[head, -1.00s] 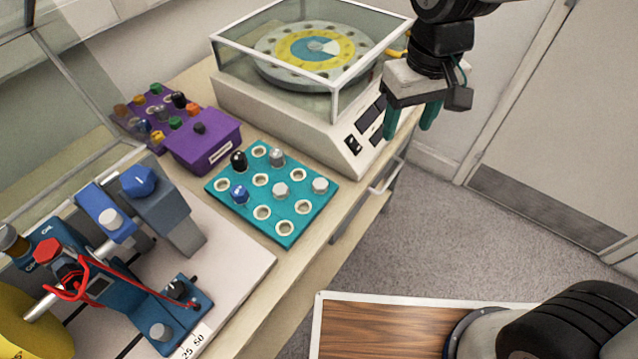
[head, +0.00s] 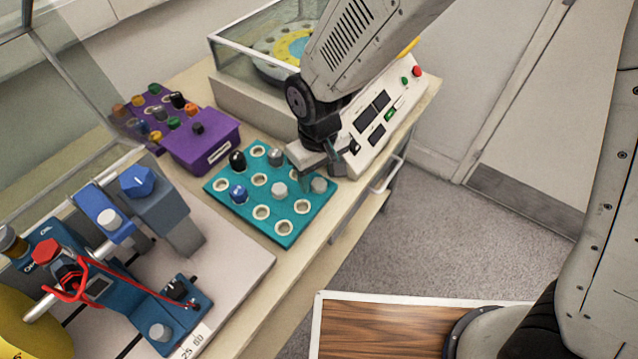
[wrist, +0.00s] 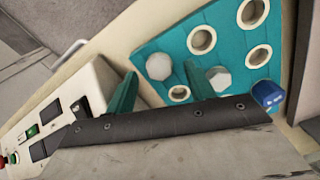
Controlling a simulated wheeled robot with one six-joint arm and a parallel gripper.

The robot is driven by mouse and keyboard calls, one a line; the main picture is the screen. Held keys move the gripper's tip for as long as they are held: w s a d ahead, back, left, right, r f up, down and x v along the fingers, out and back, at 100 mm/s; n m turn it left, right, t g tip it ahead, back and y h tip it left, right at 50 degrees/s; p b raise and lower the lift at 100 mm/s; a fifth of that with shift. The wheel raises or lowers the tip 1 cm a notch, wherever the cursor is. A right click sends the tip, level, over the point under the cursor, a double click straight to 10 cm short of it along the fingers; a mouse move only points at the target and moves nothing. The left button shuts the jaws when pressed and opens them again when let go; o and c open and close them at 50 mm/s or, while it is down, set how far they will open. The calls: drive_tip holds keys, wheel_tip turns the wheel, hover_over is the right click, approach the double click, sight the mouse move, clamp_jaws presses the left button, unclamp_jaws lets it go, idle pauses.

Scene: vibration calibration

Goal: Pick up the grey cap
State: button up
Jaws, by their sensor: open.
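The teal board (head: 267,228) holds several caps and open white-rimmed holes. A light grey cap (head: 319,185) sits at its right corner, just below my gripper (head: 318,174). In the wrist view this grey cap (wrist: 159,68) shows between the two green fingertips of my open gripper (wrist: 160,76); I cannot tell how high they are above it. A second light grey cap (head: 280,190) stands to its left, beside a fingertip in the wrist view. A darker grey cap (head: 275,157) stands farther back. My gripper holds nothing.
A black cap (head: 237,160) and a blue cap (head: 238,193) are also on the board. A white machine (head: 385,125) stands behind my gripper. A purple box (head: 205,147) is left of the board, and a blue clamp-like device (head: 105,215) is front left.

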drive_tip(key=shift+f, duration=0.6)
drive_tip(key=c, duration=1.1)
drive_tip(key=shift+o, duration=0.2)
